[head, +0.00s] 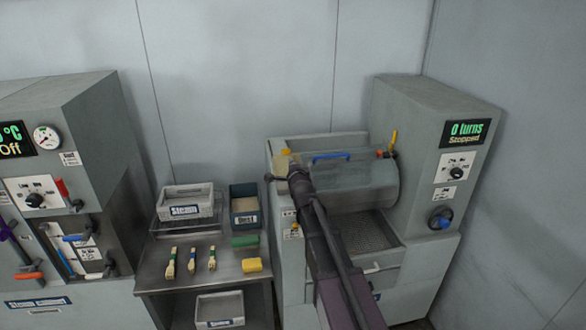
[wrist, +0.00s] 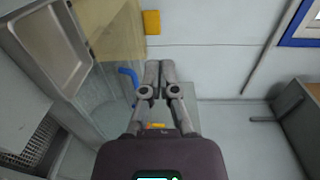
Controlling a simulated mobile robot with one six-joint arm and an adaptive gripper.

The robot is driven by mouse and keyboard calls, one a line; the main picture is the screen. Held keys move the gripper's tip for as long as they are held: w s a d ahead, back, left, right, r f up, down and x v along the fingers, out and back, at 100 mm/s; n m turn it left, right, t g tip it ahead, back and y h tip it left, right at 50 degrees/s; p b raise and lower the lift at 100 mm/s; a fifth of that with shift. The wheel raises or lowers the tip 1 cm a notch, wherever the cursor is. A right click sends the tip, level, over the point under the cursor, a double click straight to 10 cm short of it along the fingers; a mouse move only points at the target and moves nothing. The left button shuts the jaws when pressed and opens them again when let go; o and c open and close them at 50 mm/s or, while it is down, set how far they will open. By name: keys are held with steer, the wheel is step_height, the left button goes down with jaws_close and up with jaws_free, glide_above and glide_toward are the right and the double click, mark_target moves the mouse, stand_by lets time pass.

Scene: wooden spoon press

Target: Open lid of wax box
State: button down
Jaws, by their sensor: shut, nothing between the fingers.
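A small box with a pale yellow, see-through lid (head: 284,164), which looks like the wax box, sits at the left end of the drum machine. In the wrist view, a yellowish see-through panel (wrist: 112,32) with a yellow tab (wrist: 152,22) at its edge appears to be this lid. I cannot tell clearly whether it is shut. My gripper (head: 270,177) is beside the box, on its near side, pointing left. In the wrist view, my gripper's fingers (wrist: 159,64) are together and empty, apart from the yellow tab. My arm hides part of the machine.
A clear drum (head: 350,180) with a blue handle (head: 332,156) is right of the box; the handle (wrist: 128,78) is close left of my fingers. A side table (head: 150,275) holds trays, brushes, a green block and a yellow sponge (head: 251,265). The wall (head: 240,80) is behind.

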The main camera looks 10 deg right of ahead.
mark_target(287, 152)
steer(key=w, duration=0.9)
steer(key=shift+w+f, duration=0.2)
